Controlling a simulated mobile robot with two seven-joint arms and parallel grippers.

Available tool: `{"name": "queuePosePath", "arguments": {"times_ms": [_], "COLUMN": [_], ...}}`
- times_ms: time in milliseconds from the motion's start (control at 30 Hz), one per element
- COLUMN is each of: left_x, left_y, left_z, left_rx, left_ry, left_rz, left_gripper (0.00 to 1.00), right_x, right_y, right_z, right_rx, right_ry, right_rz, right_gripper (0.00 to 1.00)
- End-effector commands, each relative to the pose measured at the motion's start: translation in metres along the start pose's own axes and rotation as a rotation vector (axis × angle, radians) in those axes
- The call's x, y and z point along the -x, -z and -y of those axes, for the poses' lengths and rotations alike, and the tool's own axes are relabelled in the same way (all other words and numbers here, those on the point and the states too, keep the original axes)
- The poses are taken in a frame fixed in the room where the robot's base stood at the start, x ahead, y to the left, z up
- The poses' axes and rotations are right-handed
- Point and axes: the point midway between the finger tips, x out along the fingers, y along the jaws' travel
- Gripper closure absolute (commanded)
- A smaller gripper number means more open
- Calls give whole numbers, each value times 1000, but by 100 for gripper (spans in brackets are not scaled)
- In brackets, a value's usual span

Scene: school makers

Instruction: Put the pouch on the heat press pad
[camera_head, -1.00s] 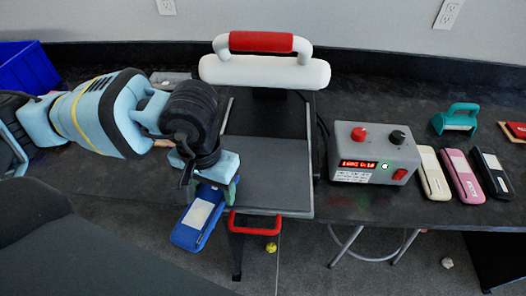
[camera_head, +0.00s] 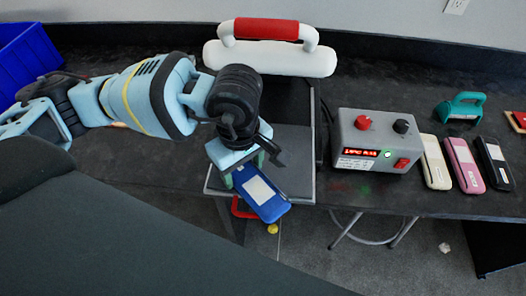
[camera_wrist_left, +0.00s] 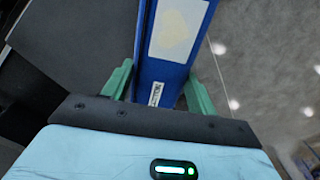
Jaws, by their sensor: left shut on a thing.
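The blue pouch (camera_head: 271,208) with a pale label is held by my left gripper (camera_head: 247,170), which is shut on its end. In the left wrist view, the pouch (camera_wrist_left: 168,72) lies between the two green fingers of the left gripper (camera_wrist_left: 160,92). The heat press pad (camera_head: 298,158) is a flat dark grey plate, partly hidden by my left arm and gripper. In the head view the pouch overlaps the pad's front edge; its height above the pad is unclear. My right gripper is not in view.
The press's white upper part with red handle (camera_head: 266,29) stands raised behind the pad. A grey control box (camera_head: 376,139) is to the right. White (camera_head: 435,161), pink (camera_head: 463,164) and black (camera_head: 494,163) cases lie beyond it. A blue bin (camera_head: 25,55) is at far left.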

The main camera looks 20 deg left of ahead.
Motion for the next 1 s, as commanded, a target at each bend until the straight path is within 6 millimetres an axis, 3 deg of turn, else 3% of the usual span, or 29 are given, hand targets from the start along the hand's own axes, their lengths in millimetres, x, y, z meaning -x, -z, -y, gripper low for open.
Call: {"name": "queuePosePath", "arguments": {"times_ms": [1000], "left_x": [10], "left_y": [-89], "left_z": [-46], "left_rx": [1967], "left_ry": [-1], "left_rz": [5], "left_gripper": [64], "right_x": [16], "right_y": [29], "right_z": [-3], "right_rx": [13], "right_ry": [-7], "right_rz": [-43], "right_gripper": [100]}}
